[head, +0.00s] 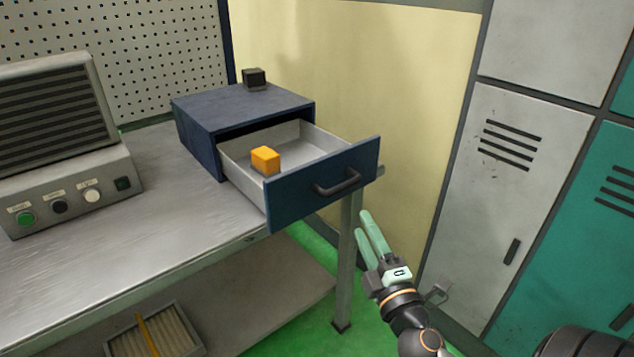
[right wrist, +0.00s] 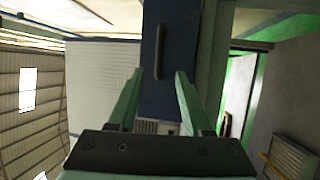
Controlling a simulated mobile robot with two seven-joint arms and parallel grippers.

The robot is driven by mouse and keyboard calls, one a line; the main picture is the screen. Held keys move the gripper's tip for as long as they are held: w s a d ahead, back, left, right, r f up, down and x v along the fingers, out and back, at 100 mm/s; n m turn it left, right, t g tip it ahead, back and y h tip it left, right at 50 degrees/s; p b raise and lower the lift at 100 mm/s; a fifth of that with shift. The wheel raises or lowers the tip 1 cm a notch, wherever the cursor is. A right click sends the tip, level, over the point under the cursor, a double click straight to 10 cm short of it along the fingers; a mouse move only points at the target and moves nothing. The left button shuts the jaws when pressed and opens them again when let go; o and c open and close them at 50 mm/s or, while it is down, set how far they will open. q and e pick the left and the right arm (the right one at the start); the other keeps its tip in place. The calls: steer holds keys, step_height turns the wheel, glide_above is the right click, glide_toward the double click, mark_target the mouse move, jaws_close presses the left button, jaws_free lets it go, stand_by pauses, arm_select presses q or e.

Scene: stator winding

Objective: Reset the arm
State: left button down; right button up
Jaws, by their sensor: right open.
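My right gripper (head: 368,238) is open and empty in the head view, in the air to the right of the table and below the drawer's handle. In the right wrist view its two fingers (right wrist: 158,88) stand apart, with the dark blue drawer front (right wrist: 180,95) and its handle (right wrist: 159,52) beyond them. The blue drawer box (head: 205,125) sits on the table. Its drawer (head: 290,207) is pulled open, and an orange cube (head: 265,160) lies inside. The gripper does not touch the handle (head: 337,182). My left gripper is not in view.
A small black cube (head: 254,77) sits on top of the drawer box. A grey machine with buttons (head: 70,190) stands at the left on the metal table (head: 150,235). A tray (head: 155,335) is on the lower shelf. Lockers (head: 510,190) stand at the right.

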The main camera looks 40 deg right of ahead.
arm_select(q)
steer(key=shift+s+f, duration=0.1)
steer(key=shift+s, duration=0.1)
arm_select(e)
steer(key=s+a+f+m+g+y, duration=0.1)
steer(key=a+f+m+g+y, duration=0.2)
steer(key=f, duration=0.5)
steer(key=s+a+f+m+g+y, duration=0.1)
steer(key=a+f+m+g, duration=0.2)
steer(key=f, duration=0.5)
steer(key=s+a+f+m+g+y, duration=0.2)
steer(key=s+a+f+y, duration=0.15)
steer(key=a+f, duration=0.35)
steer(key=s+a+f+m+g+y, duration=0.2)
steer(key=s+a+f, duration=0.25)
steer(key=a, duration=0.35)
arm_select(q)
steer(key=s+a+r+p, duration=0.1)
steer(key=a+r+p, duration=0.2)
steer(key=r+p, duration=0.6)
steer(key=p, duration=0.4)
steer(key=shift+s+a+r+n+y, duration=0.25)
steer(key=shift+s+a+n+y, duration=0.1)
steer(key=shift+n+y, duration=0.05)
arm_select(e)
step_height(320, 180, up, 9)
steer(key=s+d+m, duration=0.1)
steer(key=shift+s+d+h, duration=0.4)
steer(key=shift+h, duration=0.05)
steer(key=shift+f, duration=0.15)
